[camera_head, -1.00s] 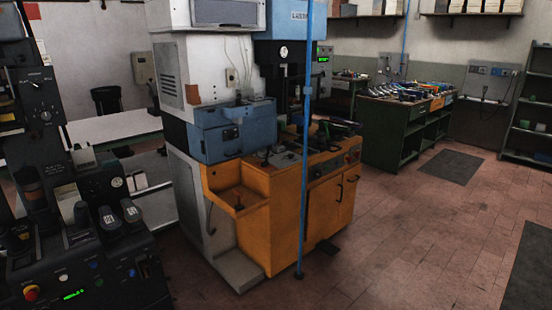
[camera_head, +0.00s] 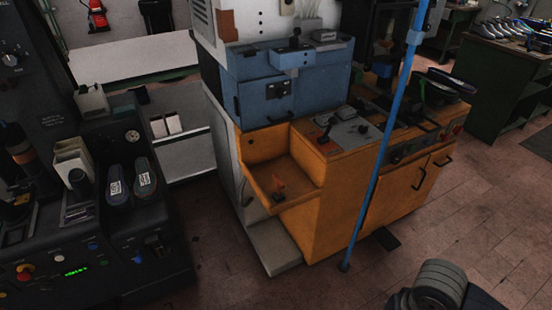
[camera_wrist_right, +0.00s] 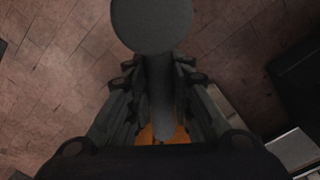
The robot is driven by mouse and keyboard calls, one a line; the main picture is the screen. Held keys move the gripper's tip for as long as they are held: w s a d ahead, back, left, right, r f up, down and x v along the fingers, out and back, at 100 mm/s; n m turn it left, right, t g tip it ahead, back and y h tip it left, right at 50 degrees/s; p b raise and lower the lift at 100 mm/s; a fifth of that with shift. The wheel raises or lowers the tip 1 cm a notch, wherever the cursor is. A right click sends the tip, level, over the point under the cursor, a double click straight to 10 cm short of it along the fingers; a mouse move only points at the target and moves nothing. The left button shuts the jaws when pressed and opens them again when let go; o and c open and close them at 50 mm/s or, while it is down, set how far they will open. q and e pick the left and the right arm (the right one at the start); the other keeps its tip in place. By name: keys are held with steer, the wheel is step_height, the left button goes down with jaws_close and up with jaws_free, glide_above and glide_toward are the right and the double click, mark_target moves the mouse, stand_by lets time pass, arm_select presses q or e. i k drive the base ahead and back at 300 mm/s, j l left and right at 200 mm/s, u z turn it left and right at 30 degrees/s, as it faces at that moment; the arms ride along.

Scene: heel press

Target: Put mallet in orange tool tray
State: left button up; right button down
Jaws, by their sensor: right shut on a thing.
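The mallet (camera_wrist_right: 151,24) shows in the right wrist view, with a round grey head at the top and its handle running down between the fingers. My right gripper (camera_wrist_right: 158,78) is shut on the handle, above the floor. An orange surface shows partly behind the handle; I cannot tell which part it is. The mallet and both grippers are not clearly seen in the head view.
A black control console (camera_head: 110,230) stands at the left. The orange cabinet (camera_head: 405,195) extends right. A grey arm part, likely mine, shows at the lower right. Tiled floor (camera_head: 300,285) lies open in front.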

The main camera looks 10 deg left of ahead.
mark_target(286, 170)
steer(key=i+j+u, duration=0.15)
steer(key=i+u, duration=0.15)
steer(key=i, duration=0.65)
steer(key=i+l+u, duration=0.1)
steer(key=i+u, duration=0.2)
steer(key=i, duration=0.6)
